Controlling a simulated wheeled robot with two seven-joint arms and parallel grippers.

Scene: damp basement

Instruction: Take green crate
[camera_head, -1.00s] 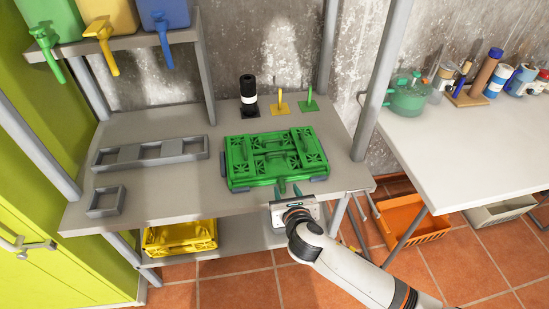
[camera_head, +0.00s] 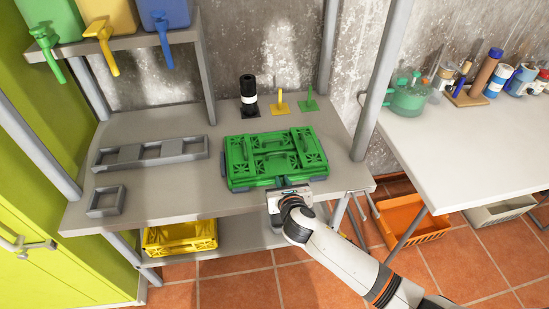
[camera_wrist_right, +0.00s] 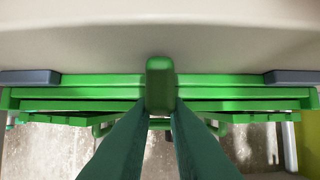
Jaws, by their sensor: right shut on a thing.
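The green crate (camera_head: 275,158) looks folded flat and lies on the grey table (camera_head: 170,200) near its front edge. It also shows in the right wrist view (camera_wrist_right: 225,92), with a short green handle (camera_wrist_right: 160,78) sticking out from its near side. My right gripper (camera_head: 284,188) is at the crate's near side, over the table's front edge. Its two dark green fingers (camera_wrist_right: 160,108) are shut on the handle, one on each side. The head view hides the fingertips. My left gripper is not in view.
A yellow crate (camera_head: 180,237) sits on the shelf below. A grey three-slot frame (camera_head: 150,153) and a small square frame (camera_head: 106,201) lie left of the green crate. A black bottle (camera_head: 248,94) and yellow and green stands are behind it. A post (camera_head: 378,75) rises at right.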

